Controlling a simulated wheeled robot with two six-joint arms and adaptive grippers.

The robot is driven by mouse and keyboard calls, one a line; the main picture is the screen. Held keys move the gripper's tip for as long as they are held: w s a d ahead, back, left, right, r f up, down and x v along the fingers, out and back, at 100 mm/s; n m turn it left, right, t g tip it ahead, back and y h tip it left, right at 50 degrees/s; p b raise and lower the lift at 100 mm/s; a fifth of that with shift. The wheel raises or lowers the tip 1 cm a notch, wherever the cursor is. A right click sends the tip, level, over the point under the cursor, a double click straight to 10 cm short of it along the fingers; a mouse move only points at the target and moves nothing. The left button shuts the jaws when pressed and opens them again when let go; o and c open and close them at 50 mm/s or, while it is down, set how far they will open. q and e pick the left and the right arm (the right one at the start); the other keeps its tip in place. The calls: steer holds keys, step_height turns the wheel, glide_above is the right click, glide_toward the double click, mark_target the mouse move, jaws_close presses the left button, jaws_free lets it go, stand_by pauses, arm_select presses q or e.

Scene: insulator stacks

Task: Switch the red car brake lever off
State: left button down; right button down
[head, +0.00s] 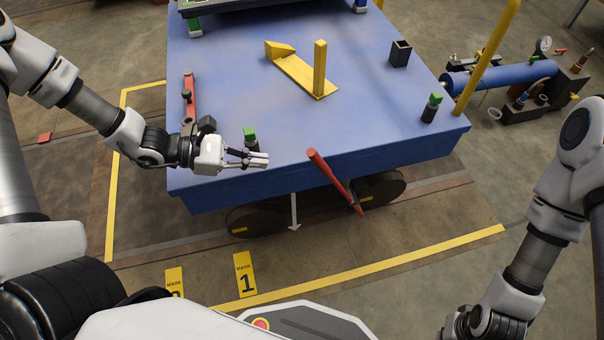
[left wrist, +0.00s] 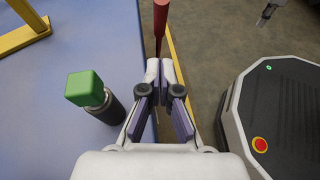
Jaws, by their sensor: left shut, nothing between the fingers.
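The red brake lever (head: 335,181) leans at the front edge of the blue car, its thick round end up over the deck and its thin end down past the edge. It also shows in the left wrist view (left wrist: 160,22), beyond my fingertips. My left gripper (head: 264,160) is shut and empty, over the car's front edge, left of the lever and apart from it. In the left wrist view its fingers (left wrist: 160,72) point toward the lever. My right arm is at the lower right of the head view; a small grey tip, probably its gripper (left wrist: 265,14), shows in the left wrist view.
A green-capped post (head: 250,137) stands on the blue deck (head: 230,60) close behind my left gripper. A yellow bracket (head: 305,75), a black square tube (head: 400,53) and another green-capped post (head: 432,107) are farther off. A white down arrow (head: 294,212) shows below the edge.

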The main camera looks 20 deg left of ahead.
arm_select(q)
steer(key=shift+w+d+r, duration=0.1)
steer(key=b+x, duration=0.4)
steer(key=x, duration=0.5)
steer(key=shift+d+f+b, duration=0.15)
steer(key=shift+f+b, duration=0.15)
steer(key=shift+b, duration=0.1)
steer(key=shift+w+d, duration=0.15)
steer(key=shift+d, duration=0.1)
steer(key=shift+r, duration=0.1)
